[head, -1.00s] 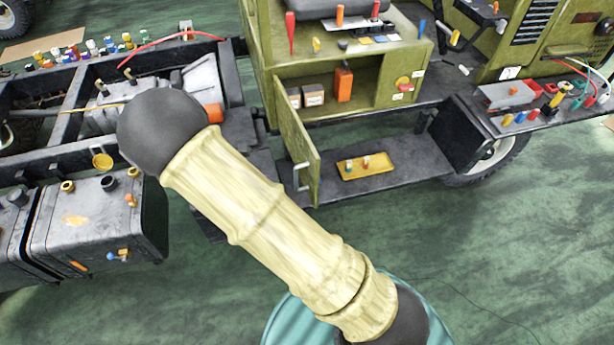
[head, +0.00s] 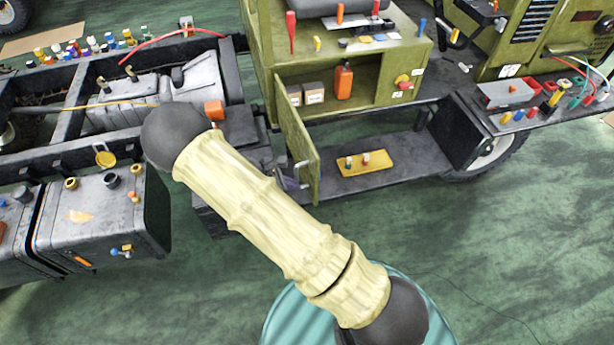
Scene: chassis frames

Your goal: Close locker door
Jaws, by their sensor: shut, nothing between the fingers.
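The olive-green locker door (head: 296,150) stands swung open on the left side of the locker (head: 345,85), its edge towards me. A pale handle (head: 303,168) is on its left face. The locker's inside shows, with an orange bottle (head: 343,80) and small boxes (head: 312,93) in it. A small grey-purple part of my gripper (head: 290,183) shows at the left face of the door, by the handle. Most of it is hidden behind my arm. It appears shut and empty; whether it touches the door I cannot tell.
A yellow tray (head: 362,163) with small items lies on the dark step below the locker, right of the door. A grey tank (head: 100,225) and chassis frame stand at left. A teal drum (head: 290,318) is at the bottom. Green floor on the right is clear.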

